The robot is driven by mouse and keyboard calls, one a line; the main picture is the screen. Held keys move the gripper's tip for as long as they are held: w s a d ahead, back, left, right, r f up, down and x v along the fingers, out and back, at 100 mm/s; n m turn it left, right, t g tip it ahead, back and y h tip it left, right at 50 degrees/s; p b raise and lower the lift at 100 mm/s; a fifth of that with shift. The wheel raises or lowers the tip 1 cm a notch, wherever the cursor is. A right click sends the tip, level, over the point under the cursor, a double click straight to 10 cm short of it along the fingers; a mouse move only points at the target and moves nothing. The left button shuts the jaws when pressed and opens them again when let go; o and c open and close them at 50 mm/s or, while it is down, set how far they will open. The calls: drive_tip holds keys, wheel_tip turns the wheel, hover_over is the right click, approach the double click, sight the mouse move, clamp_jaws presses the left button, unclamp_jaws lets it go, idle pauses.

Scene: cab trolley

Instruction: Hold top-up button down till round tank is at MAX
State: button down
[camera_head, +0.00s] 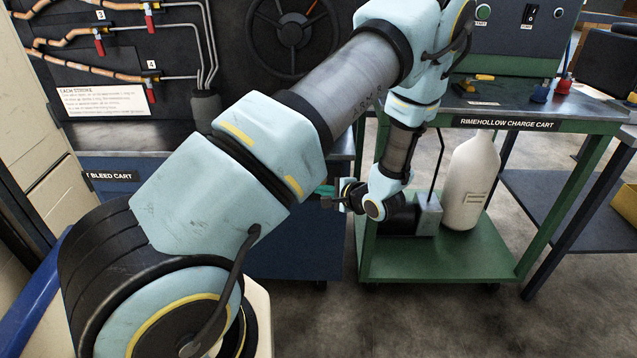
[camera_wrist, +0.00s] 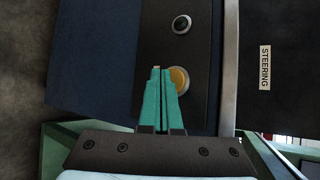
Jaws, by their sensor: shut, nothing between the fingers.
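My gripper (camera_wrist: 158,72) is shut and empty, its two green fingers together. In the wrist view its tips lie over the left edge of a round amber button (camera_wrist: 181,80) with a pale ring, on a dark panel; I cannot tell whether they touch or press it. A second round button (camera_wrist: 181,24), dark with a pale ring, sits farther along the same panel. No label is readable on either button. In the head view my gripper (camera_head: 324,191) points left toward the blue bleed cart (camera_head: 300,240). My arm hides much of the cart. I see no round tank or MAX mark.
A panel with a "STEERING" label (camera_wrist: 265,68) lies beyond a grey edge in the wrist view. The green Rimehollow charge cart (camera_head: 505,124) stands right of the bleed cart, with a pale bottle (camera_head: 466,185) on its lower shelf. A steering wheel (camera_head: 293,36) is on the back board.

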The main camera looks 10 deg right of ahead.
drive_tip(key=shift+w, duration=0.1)
idle(0.7)
drive_tip(key=shift+w+d+p, duration=0.1)
drive_tip(key=shift+w+p, duration=0.25)
drive_tip(key=shift+p, duration=0.1)
drive_tip(key=shift+w, duration=0.5)
idle(6.2)
